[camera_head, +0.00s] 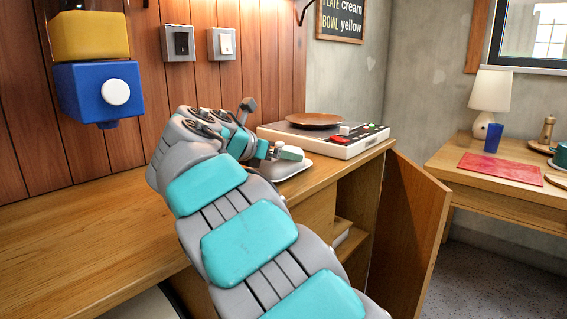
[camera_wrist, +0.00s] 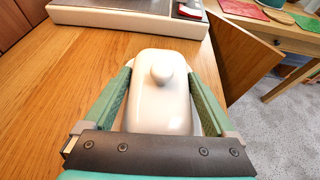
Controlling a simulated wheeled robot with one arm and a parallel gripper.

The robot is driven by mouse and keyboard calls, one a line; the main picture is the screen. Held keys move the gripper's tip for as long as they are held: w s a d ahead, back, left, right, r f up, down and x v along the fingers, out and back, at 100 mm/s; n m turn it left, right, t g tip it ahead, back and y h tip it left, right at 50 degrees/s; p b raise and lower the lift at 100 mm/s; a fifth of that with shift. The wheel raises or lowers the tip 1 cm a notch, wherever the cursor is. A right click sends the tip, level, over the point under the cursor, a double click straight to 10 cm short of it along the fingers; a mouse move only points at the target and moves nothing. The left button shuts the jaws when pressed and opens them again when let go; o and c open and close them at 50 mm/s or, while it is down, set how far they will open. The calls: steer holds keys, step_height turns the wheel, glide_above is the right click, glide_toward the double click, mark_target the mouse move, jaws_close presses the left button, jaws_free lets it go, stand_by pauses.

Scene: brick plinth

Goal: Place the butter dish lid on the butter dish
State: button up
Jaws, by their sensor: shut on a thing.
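The white butter dish lid (camera_wrist: 158,104), with a round knob on top, sits between the two green fingers of my gripper (camera_wrist: 160,73) in the wrist view. The fingers are shut on its sides. A pale rim of the butter dish (camera_wrist: 198,122) shows beside the lid, low down. In the head view the pale dish (camera_head: 292,168) lies on the wooden counter near its front edge, under my gripper (camera_head: 272,151). My gripper and arm hide most of the lid there. I cannot tell whether the lid rests fully on the dish or is slightly above it.
A white appliance with a brown plate (camera_head: 315,120) and coloured buttons stands behind the dish on the counter (camera_head: 75,230). A cabinet door (camera_head: 410,215) hangs open below. A side table with a lamp (camera_head: 489,92) and red mat (camera_head: 499,169) is at right. The counter's left is clear.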

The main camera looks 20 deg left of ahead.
steer(key=shift+r, duration=0.15)
steer(key=o, duration=1.3)
